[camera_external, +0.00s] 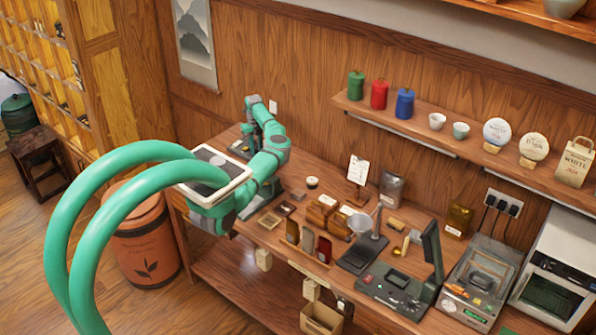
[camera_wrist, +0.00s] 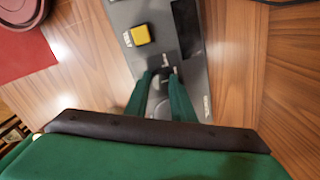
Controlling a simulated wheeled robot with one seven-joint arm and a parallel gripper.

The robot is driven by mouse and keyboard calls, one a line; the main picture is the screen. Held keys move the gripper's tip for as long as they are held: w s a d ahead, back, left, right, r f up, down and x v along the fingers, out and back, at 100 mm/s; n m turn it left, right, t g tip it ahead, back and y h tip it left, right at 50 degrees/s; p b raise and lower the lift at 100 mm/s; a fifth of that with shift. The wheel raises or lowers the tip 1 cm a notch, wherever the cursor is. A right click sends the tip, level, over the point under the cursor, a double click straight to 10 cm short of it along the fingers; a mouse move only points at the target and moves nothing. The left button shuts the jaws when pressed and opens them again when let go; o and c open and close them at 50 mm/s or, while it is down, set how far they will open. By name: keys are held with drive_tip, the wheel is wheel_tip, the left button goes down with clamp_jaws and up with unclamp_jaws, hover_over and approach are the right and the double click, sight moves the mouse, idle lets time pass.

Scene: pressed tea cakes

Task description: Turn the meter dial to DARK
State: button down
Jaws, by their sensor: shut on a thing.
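In the wrist view a grey meter panel (camera_wrist: 190,75) lies under my gripper (camera_wrist: 161,78). My gripper's two green fingers are close together on either side of a dark round dial (camera_wrist: 157,102) and are shut on it. The fingers and the dark gripper body hide most of the dial, so its pointer and setting cannot be read. Small pale labels on the panel, one at its left edge and one at its right, are too small to read. In the external view my arm blocks the fingertips, and I cannot make out the meter there.
A yellow button (camera_wrist: 140,35) and a dark rectangular window lie on the panel beyond the fingers. A dark round object (camera_wrist: 22,10) rests on a red mat (camera_wrist: 20,58) to the left. Bare wood lies on both sides. Several packages and devices crowd the workbench (camera_external: 225,260).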

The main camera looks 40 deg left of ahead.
drive_tip(key=m, duration=0.6)
drive_tip(key=shift+d+m, duration=0.1)
drive_tip(key=shift+m, duration=0.2)
drive_tip(key=m, duration=0.5)
drive_tip(key=shift+m, duration=0.3)
drive_tip(key=c, duration=1.5)
unclamp_jaws()
drive_tip(key=shift+r, duration=0.1)
wheel_tip(320, 180, up, 11)
drive_tip(key=shift+f, duration=0.2)
